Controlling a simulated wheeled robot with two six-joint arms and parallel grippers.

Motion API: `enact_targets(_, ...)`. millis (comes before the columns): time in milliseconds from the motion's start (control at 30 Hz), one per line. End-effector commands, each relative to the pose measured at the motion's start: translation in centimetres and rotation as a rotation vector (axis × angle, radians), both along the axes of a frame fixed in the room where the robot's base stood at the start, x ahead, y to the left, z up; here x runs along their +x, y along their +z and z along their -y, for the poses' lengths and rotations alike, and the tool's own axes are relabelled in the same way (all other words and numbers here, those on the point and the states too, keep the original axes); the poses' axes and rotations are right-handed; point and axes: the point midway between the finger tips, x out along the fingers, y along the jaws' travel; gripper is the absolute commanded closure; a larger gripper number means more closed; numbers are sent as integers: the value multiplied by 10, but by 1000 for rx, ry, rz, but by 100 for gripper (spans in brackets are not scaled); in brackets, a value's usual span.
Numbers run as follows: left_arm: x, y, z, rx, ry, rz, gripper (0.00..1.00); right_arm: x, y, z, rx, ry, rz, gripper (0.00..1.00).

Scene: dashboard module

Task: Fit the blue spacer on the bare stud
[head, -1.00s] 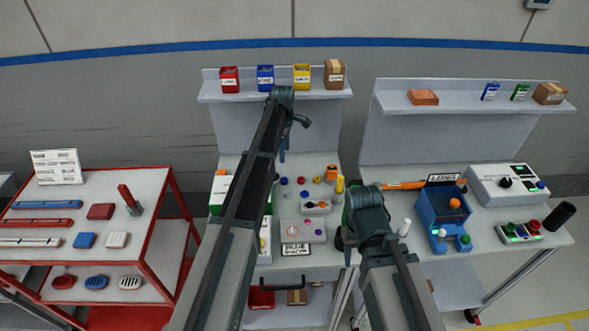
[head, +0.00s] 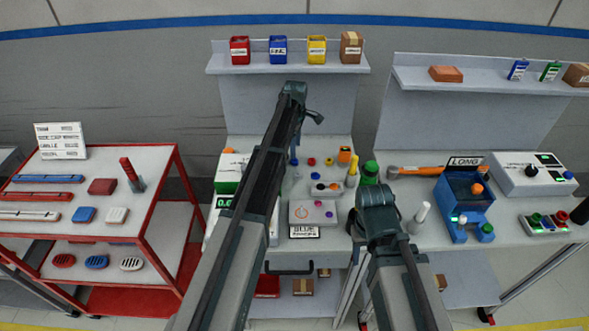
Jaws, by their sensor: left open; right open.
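A grey module plate (head: 300,219) lies on the middle bench behind a small sign that begins with "BLUE". Two small purplish round pieces (head: 318,204) show on it. A bare stud cannot be made out at this size. I cannot tell which piece is the blue spacer. My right gripper (head: 356,230) is open and empty, right of the plate.
A small grey block (head: 325,188) with an orange piece stands behind the plate. A green-topped cylinder (head: 370,171), an orange-handled tool (head: 416,171) and a blue fixture (head: 464,208) are to the right. Bins (head: 278,50) line the shelf. A red cart (head: 160,215) stands at left.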

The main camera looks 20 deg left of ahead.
Motion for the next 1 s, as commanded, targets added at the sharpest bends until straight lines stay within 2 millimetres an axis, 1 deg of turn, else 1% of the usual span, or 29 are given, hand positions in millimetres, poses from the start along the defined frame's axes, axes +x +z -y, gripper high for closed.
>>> enact_targets(33,0,-3,0,0,0,0,29,0,-3,0,0,0,0,50)
enact_targets(167,0,-2,0,0,0,0,29,0,-2,0,0,0,0,50)
enact_targets(267,-1,-6,0,0,0,0,29,0,-6,0,0,0,0,50)
enact_targets(367,-3,-14,-1,0,0,0,29,0,-14,0,0,0,0,50)
enact_targets(567,-8,-39,-3,0,0,0,29,0,-39,0,0,0,0,50)
enact_targets(700,-7,-53,-3,0,0,0,29,0,-53,0,0,0,0,50)
enact_targets(800,-7,-55,-3,0,0,0,29,0,-55,0,0,0,0,50)
enact_targets(1000,-7,-53,-3,0,0,0,29,0,-53,0,0,0,0,50)
